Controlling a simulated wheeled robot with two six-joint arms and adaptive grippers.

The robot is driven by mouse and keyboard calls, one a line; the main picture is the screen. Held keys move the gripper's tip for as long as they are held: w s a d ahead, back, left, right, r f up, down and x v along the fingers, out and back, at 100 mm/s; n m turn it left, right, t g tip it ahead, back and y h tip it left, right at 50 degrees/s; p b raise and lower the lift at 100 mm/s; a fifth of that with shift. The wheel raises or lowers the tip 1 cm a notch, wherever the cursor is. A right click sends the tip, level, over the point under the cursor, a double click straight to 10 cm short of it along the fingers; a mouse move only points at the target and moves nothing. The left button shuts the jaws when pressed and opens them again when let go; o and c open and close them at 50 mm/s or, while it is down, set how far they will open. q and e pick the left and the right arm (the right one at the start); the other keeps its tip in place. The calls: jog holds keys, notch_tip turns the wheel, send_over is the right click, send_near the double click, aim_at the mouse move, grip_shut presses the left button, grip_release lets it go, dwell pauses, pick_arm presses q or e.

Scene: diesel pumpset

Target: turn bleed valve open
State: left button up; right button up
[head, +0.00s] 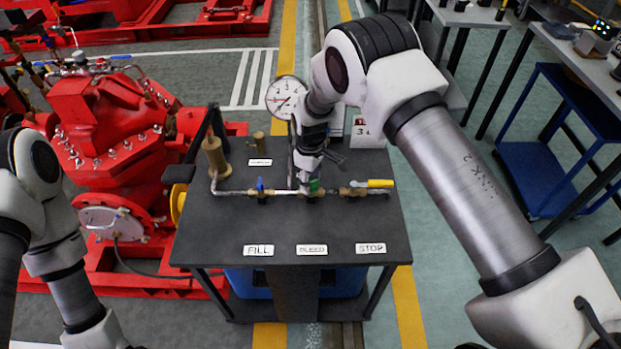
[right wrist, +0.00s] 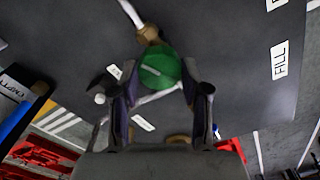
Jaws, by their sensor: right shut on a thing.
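The bleed valve's green handle (head: 314,185) sits in the middle of the pipe run on the dark bench, in line with the BLEED label (head: 312,249). In the right wrist view the round green knob (right wrist: 160,70) lies between the fingers, with a pale line across its face. My right gripper (head: 307,178) reaches down from above and is shut on this handle; it hides part of the valve in the head view. My left arm shows at the left edge, but its gripper is out of the frame.
On the same pipe are a blue-handled valve (head: 260,187) to the left and a yellow-handled valve (head: 371,184) to the right. A brass cylinder (head: 215,157) and a pressure gauge (head: 286,97) stand behind. The bench front (head: 285,225) is clear except for labels.

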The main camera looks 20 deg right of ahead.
aim_at(310, 182)
jog(key=shift+s+f, duration=0.15)
jog(key=shift+f, duration=0.05)
jog(key=o, duration=0.9)
jog(key=shift+c, duration=0.2)
jog(key=shift+o, duration=1.4)
jog(key=shift+w, duration=0.2)
jog(key=shift+r, duration=0.1)
notch_tip(310, 182, up, 12)
